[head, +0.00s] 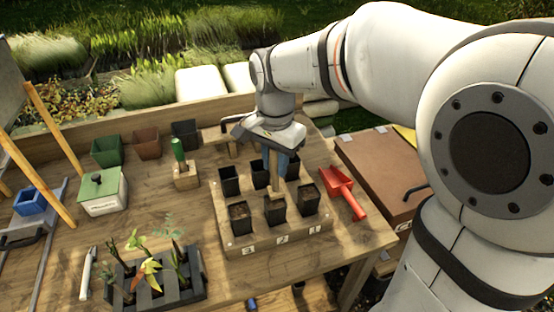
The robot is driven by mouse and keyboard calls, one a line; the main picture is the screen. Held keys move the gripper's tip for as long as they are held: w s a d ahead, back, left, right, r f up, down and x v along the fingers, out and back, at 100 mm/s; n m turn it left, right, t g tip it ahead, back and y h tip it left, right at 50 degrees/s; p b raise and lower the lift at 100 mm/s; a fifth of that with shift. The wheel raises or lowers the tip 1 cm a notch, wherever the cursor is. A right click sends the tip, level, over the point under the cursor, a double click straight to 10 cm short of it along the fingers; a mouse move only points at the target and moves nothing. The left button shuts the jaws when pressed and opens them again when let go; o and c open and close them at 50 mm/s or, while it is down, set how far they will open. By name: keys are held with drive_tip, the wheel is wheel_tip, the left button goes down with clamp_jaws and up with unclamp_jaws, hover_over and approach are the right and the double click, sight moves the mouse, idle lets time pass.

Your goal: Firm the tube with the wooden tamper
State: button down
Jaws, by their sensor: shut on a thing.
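My gripper (271,146) points down over the wooden tube block (232,246) and is shut on the wooden tamper (276,172). The tamper hangs about upright, its lower end at the mouth of the middle front black tube (275,214). I cannot tell whether it touches the soil there. The front left tube (239,218) and front right tube (308,200) show brown soil. A back row of black tubes (229,181) stands behind, partly hidden by my gripper and the tamper. The block's front edge bears the labels 3, 2, 1 from left to right.
A red scoop (345,192) lies right of the block. A green-handled tool (179,152) stands in a wooden holder to the left. A black tray (180,293) of seedlings is at front left. Small pots (107,152) and a white-green box (103,192) stand farther left.

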sight(275, 174)
drive_tip(key=shift+s, duration=0.15)
idle(0.4)
drive_tip(key=shift+f, duration=0.1)
drive_tip(key=shift+f+b, duration=0.5)
drive_tip(key=shift+f, duration=0.15)
drive_tip(key=shift+f, duration=0.2)
idle(0.4)
drive_tip(key=shift+a+f+b, duration=0.1)
drive_tip(key=shift+f+b, duration=0.55)
drive_tip(key=shift+f, duration=0.05)
drive_tip(key=shift+f+b, duration=0.3)
drive_tip(key=shift+f, duration=0.4)
idle(2.2)
drive_tip(key=shift+r+p, duration=4.25)
drive_tip(key=shift+r, duration=1.3)
